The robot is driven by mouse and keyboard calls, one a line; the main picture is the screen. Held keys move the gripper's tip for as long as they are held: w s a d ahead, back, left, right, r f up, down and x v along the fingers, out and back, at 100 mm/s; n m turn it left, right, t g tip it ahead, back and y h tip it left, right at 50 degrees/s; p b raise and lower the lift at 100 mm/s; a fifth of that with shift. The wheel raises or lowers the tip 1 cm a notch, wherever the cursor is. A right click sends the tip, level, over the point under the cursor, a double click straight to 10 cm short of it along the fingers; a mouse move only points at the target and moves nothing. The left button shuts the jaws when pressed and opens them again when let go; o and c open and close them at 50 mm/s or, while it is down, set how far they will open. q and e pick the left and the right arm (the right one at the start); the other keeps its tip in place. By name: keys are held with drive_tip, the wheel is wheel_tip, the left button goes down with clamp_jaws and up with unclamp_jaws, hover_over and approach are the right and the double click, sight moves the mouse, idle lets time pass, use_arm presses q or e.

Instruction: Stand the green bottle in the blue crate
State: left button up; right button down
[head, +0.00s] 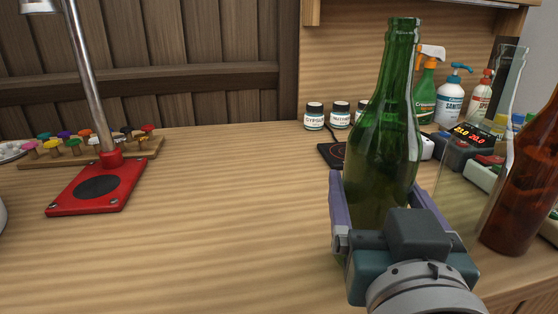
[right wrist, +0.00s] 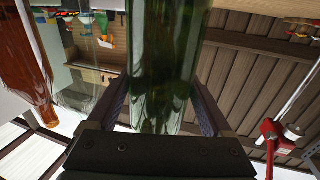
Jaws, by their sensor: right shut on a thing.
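The green bottle (head: 385,140) is upright in the right half of the head view, in front of the back of the wooden worktop. My right gripper (head: 385,205) is shut on its lower body, one finger on each side. In the right wrist view the bottle (right wrist: 163,60) fills the middle between the fingers (right wrist: 160,110). Its base is mostly hidden behind the gripper, so I cannot tell whether it touches the worktop. The blue crate is not in view. My left gripper is not in view.
A brown bottle (head: 520,190) and a clear bottle (head: 497,150) stand close on the right. Small jars (head: 314,116), spray bottles (head: 426,92) and a black scale are behind. A red stand base (head: 97,187) is at left. The worktop's middle (head: 220,220) is clear.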

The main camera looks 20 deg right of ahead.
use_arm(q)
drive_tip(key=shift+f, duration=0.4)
use_arm(e)
drive_tip(key=shift+f, duration=0.55)
drive_tip(key=shift+f, duration=0.15)
unclamp_jaws()
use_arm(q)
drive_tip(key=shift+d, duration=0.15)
use_arm(e)
drive_tip(key=shift+s+a, duration=0.1)
drive_tip(key=shift+s, duration=0.1)
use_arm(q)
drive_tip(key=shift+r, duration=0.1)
use_arm(e)
drive_tip(key=v, duration=1.1)
drive_tip(key=shift+s+a, duration=0.15)
drive_tip(key=shift+s, duration=0.05)
